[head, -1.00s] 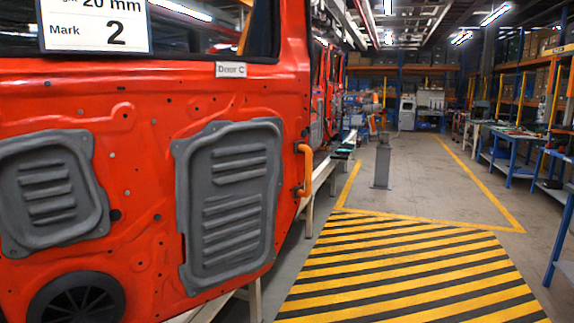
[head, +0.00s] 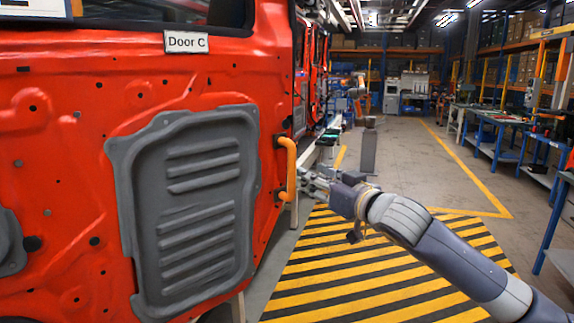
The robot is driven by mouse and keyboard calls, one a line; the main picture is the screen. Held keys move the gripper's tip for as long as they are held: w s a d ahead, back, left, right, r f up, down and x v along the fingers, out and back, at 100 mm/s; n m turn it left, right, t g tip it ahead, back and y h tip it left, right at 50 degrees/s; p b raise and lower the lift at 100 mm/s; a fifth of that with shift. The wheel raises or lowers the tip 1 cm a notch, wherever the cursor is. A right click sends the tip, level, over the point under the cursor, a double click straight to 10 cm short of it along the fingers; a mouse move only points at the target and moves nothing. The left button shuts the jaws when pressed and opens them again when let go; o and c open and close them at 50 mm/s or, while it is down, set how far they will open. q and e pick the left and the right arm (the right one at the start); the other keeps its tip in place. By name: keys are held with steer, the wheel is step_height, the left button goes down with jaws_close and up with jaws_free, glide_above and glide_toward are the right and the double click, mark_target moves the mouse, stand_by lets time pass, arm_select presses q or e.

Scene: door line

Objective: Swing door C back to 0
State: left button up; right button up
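Door C (head: 75,150) is a large red door panel with a grey ribbed cover (head: 195,200) and a white "Door C" label (head: 186,42). It fills the left of the head view. An orange handle (head: 290,168) stands at its right edge. My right gripper (head: 308,178) is at the end of the arm from the lower right, just right of the handle, with its fingers pointing at it. The fingers are small and partly overlap the handle's edge, so I cannot tell whether they touch it or how far apart they are. My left gripper is not in view.
A yellow and black striped floor area (head: 340,285) lies right of the door. A grey post (head: 368,150) stands farther back. Blue workbenches (head: 500,135) line the right side. More red doors (head: 312,85) stand behind Door C.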

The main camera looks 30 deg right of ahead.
mark_target(294, 167)
steer(key=w+p, duration=0.4)
steer(key=w, duration=0.5)
steer(key=shift+d, duration=0.1)
steer(key=shift+w+f+p, duration=0.1)
steer(key=shift+w+p, duration=0.2)
steer(key=shift+w, duration=0.35)
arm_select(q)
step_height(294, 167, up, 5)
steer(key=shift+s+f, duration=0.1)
arm_select(e)
steer(key=shift+c, duration=0.3)
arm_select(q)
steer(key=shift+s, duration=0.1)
arm_select(e)
jaws_close()
